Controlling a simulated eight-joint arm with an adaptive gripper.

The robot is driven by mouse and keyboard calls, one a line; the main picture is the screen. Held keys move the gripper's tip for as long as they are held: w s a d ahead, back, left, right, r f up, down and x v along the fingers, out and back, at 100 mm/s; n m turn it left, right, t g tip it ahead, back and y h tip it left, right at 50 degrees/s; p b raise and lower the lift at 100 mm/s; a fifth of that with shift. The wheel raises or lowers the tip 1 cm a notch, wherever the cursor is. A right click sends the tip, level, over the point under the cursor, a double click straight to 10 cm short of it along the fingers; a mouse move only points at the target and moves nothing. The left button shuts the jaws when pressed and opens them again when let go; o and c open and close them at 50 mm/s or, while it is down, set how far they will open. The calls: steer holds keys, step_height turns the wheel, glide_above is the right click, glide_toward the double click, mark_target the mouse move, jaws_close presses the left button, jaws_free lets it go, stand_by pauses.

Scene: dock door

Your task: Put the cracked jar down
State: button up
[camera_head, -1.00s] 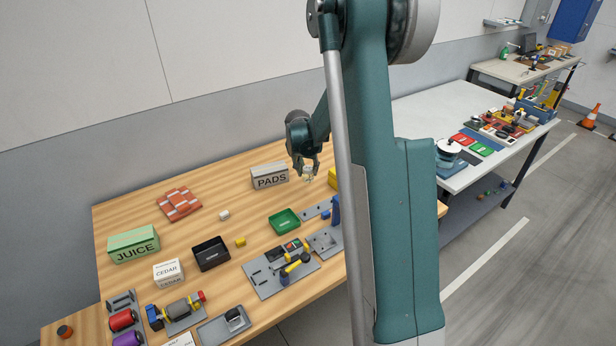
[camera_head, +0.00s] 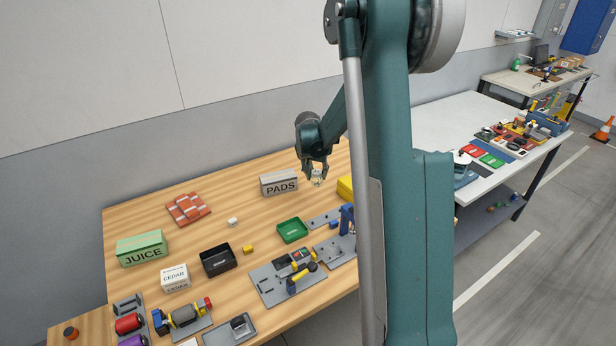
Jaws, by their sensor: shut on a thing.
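My gripper (camera_head: 316,174) is shut on a small pale glassy jar (camera_head: 317,180), over the back right part of the wooden table (camera_head: 150,205). The jar is too small in the picture to make out a crack. It hangs between the fingers, just right of the grey PADS box (camera_head: 280,184). I cannot tell how far above the table it is. My arm hides part of the table to the right.
A green tray (camera_head: 292,231) and a black bin (camera_head: 217,262) stand on the table nearer the front. A yellow box (camera_head: 346,188) is right of the jar, partly hidden by my arm. Bare wood shows between the cloth and PADS box.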

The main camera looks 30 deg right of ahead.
steer(key=w+a, duration=0.8)
steer(key=a, duration=0.4)
steer(key=w+a+n+b, duration=0.1)
steer(key=w+a, duration=0.7)
steer(key=a, duration=0.4)
steer(key=shift+a+r, duration=0.15)
steer(key=shift+a, duration=0.2)
step_height(320, 180, down, 6)
steer(key=shift+f+b, duration=0.35)
steer(key=shift+f, duration=1.65)
steer(key=shift+f, duration=0.15)
